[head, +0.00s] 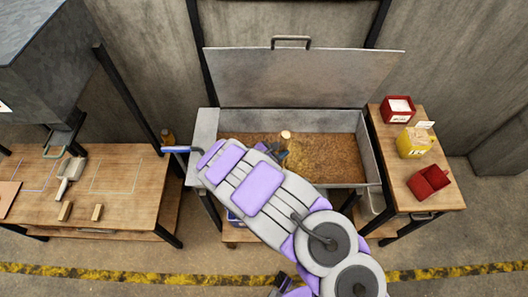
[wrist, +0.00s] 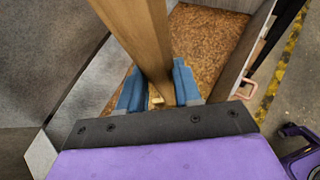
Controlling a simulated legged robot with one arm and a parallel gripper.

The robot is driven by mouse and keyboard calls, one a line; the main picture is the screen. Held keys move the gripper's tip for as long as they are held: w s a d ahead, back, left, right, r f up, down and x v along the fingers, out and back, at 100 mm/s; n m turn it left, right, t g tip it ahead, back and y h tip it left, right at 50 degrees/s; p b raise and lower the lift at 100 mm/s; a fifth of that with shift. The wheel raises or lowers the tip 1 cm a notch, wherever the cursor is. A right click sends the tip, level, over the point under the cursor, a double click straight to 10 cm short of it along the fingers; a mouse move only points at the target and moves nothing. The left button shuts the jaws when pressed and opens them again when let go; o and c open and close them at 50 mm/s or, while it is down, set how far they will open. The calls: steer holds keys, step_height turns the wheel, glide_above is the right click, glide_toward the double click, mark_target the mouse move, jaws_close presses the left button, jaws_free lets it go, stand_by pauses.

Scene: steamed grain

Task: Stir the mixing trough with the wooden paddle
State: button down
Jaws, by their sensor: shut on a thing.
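The mixing trough (head: 353,145) is a grey metal box with its lid standing open at the back, holding brown grain (head: 330,160). My gripper (head: 277,152) is over the trough's left-centre part. In the wrist view its blue fingers (wrist: 157,85) are shut on the wooden paddle (wrist: 140,35), one on each side of the shaft. In the head view only the paddle's pale top end (head: 286,134) shows clearly. My arm hides the trough's front left part. The paddle's lower end is hidden, so I cannot tell how deep it sits in the grain.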

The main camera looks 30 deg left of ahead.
steer(key=shift+w+d+b, duration=3.85)
steer(key=shift+d+b, duration=0.45)
steer(key=shift+d, duration=1.55)
steer(key=shift+w+d+b, duration=3.85)
steer(key=shift+d+b, duration=0.45)
steer(key=shift+d, duration=1.5)
step_height(320, 180, up, 23)
steer(key=s+a+p, duration=0.1)
steer(key=p, duration=1.7)
steer(key=shift+a, duration=0.35)
steer(key=shift+s+f, duration=0.1)
steer(key=shift+f, duration=0.05)
